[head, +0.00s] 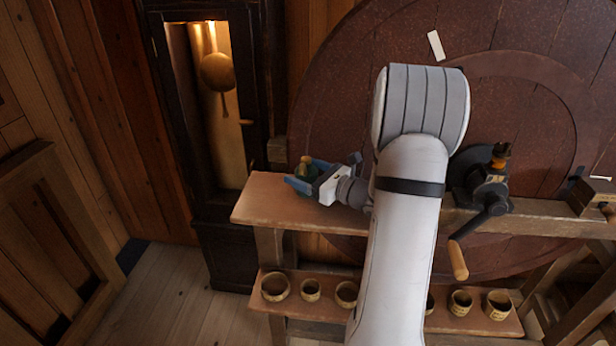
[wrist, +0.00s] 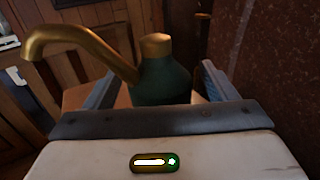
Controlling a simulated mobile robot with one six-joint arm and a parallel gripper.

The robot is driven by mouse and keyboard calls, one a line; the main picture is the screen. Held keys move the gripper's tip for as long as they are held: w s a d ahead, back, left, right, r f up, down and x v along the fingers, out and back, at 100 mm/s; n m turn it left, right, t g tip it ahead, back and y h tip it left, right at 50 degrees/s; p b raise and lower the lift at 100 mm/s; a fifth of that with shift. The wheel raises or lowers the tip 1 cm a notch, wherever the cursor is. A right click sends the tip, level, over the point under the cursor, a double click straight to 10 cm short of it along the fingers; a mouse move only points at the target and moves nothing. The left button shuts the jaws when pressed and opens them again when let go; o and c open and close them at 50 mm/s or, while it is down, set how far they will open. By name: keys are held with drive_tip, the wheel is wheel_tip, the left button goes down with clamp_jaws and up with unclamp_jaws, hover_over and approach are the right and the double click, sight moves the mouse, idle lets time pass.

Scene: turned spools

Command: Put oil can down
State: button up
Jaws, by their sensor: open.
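The oil can (wrist: 160,82) is dark green with a brass cap and a curved brass spout that reaches to the left in the wrist view. It stands upright at the left end of the wooden bench top (head: 262,208). In the head view the oil can (head: 306,168) shows only in part, behind my gripper (head: 305,176). My gripper is open, with its blue-grey fingers on either side of the can's body. In the wrist view a gap shows between the can and the right finger; contact on the left is hard to judge. The can's base is hidden.
A crank tool with a wooden handle (head: 457,260) sits on the bench to the right of my arm. Several small round wooden cups (head: 275,287) stand on the lower shelf. A large dark red disc (head: 330,100) rises behind the bench, and a tall clock case (head: 215,100) stands at left.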

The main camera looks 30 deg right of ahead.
drive_tip(key=c, duration=1.3)
drive_tip(key=shift+r, duration=0.1)
drive_tip(key=shift+c, duration=0.2)
